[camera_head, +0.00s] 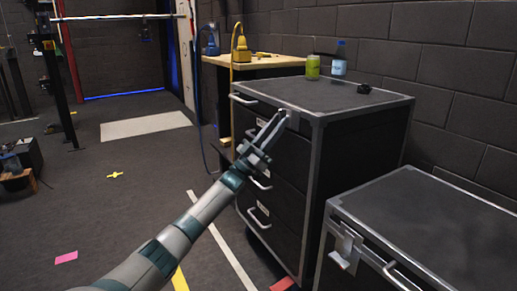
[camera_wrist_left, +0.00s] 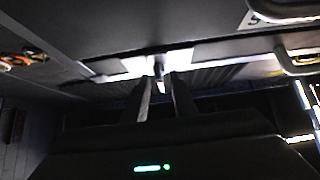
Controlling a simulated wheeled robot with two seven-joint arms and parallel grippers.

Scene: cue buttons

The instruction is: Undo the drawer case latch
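The drawer case (camera_head: 352,125) is dark with metal edges and stands right of the middle in the head view, its drawers facing left. Its latch (camera_head: 292,117) is a small metal piece at the top front corner, partly hidden by my left gripper (camera_head: 279,120). In the left wrist view the latch (camera_wrist_left: 158,69) shows as a small tab straight ahead, between the two tips of my left gripper (camera_wrist_left: 160,84). A gap shows between the fingers; I cannot tell whether they touch the latch. My right gripper is out of view.
A second dark case (camera_head: 425,220) with its own latch (camera_head: 346,248) stands at the lower right. A green can (camera_head: 313,67), a blue bottle (camera_head: 339,60) and a small black object (camera_head: 364,88) are on the drawer case. A wooden bench (camera_head: 270,65) stands behind. The floor at left is mostly clear.

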